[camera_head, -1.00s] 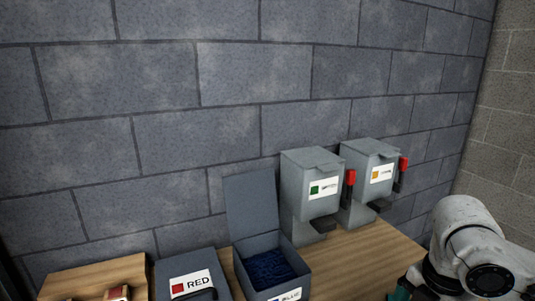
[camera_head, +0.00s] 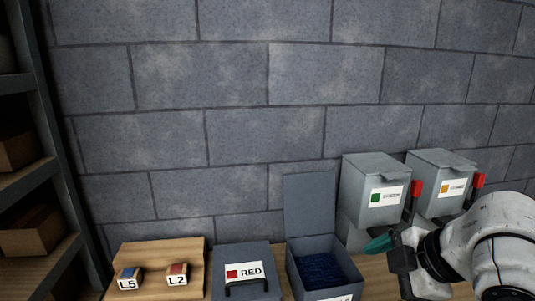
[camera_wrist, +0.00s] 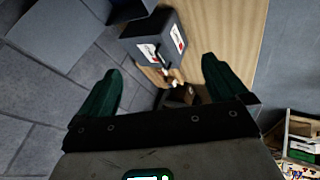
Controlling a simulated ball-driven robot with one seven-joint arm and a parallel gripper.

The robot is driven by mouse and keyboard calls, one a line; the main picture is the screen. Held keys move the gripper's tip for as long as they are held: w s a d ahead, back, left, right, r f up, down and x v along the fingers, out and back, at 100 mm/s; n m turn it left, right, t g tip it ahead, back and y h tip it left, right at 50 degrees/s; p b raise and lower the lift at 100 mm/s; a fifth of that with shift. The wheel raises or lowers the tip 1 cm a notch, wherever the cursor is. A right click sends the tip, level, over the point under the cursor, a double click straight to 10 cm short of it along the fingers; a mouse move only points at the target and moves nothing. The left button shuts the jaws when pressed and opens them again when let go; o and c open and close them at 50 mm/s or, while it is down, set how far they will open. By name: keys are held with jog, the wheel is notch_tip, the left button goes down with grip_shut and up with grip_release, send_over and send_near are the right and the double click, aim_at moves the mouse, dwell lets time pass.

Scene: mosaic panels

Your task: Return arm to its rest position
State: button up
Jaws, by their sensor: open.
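My gripper (camera_head: 380,244) is at the lower right of the head view, in front of the green-labelled dispenser, with a green fingertip pointing left. In the wrist view my gripper (camera_wrist: 162,80) shows two green fingers spread wide apart. Nothing is between them in the grip; the table and a grey box show beyond. My white and black arm comes in from the right edge of the head view.
On the wooden table (camera_head: 375,277) stand a closed RED box (camera_head: 243,262), an open box with blue contents (camera_head: 320,270), a green-labelled dispenser (camera_head: 375,183) and a yellow-labelled dispenser (camera_head: 443,178). Blocks L5 (camera_head: 129,278) and L2 (camera_head: 177,275) sit left. A shelf (camera_head: 45,180) stands far left.

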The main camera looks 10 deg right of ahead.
jog(key=w+a+m+t+y, duration=0.2)
jog(key=a+m, duration=0.2)
jog(key=a, duration=0.1)
jog(key=s+f+m+h, duration=0.1)
jog(key=s+f+m, duration=0.3)
jog(key=f+m, duration=0.5)
jog(key=s+d+f+m+g+h+b, duration=0.1)
jog(key=s+d+f+g+b, duration=0.1)
jog(key=s+f, duration=0.6)
jog(key=s+d+f+m+g+h+b, duration=0.1)
jog(key=s+d+f+g+h+b, duration=0.1)
jog(key=s+f, duration=0.6)
jog(key=s+d+f+m+g+h+b, duration=0.1)
jog(key=s+f+b, duration=0.5)
jog(key=f, duration=1)
jog(key=s+d+g+h, duration=0.1)
jog(key=s+d+g, duration=0.1)
jog(key=s+d, duration=0.1)
jog(key=shift+f, duration=0.3)
jog(key=shift+s+m, duration=0.1)
jog(key=shift+m, duration=0.2)
